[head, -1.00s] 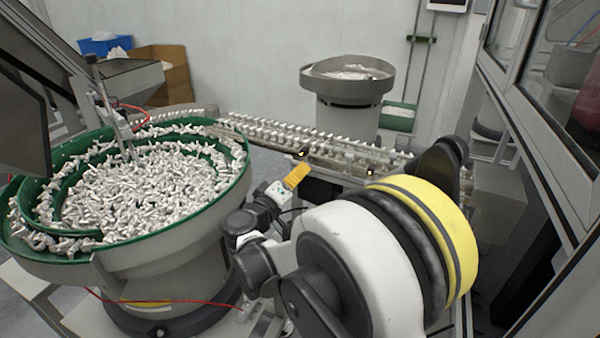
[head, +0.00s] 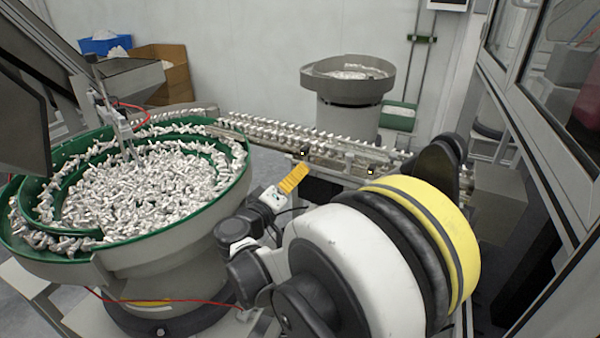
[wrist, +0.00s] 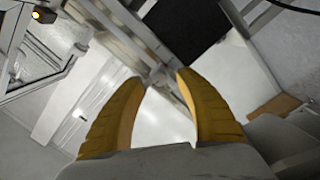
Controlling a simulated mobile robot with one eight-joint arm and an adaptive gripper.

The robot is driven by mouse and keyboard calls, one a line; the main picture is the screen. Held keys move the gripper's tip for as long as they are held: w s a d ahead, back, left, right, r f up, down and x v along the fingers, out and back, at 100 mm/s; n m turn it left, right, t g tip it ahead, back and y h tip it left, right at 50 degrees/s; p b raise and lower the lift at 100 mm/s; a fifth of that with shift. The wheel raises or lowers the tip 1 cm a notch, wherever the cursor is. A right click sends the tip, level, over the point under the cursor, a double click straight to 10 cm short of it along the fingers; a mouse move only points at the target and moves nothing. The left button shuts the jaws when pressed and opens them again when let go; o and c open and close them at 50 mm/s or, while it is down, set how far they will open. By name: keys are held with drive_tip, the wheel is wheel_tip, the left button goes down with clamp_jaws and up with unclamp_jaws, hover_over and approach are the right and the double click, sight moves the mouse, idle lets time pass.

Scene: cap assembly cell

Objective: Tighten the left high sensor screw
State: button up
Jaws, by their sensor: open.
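The left high sensor (head: 302,153) shows in the head view as a small dark block with a bright dot on the side of the feed rail. Its screw is too small to make out. A similar block (head: 370,172) sits further right. My gripper (head: 294,178), with yellow fingers, is just below and left of the left sensor in the head view, apparently apart from it. In the wrist view my gripper (wrist: 160,77) is open, with nothing between its fingers. A small dark part with a glowing amber end (wrist: 43,15) is at the upper left there; I cannot tell which sensor it is.
A green-lined bowl (head: 130,260) full of silvery parts stands at the left. The rail (head: 330,148) with a row of parts runs behind my gripper. A grey hopper (head: 348,85) stands behind it. A framed glass enclosure (head: 535,130) closes the right side.

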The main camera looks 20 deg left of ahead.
drive_tip(key=s+a, duration=0.1)
drive_tip(key=s, duration=0.8)
drive_tip(key=shift+s+a, duration=0.3)
drive_tip(key=shift+a, duration=0.05)
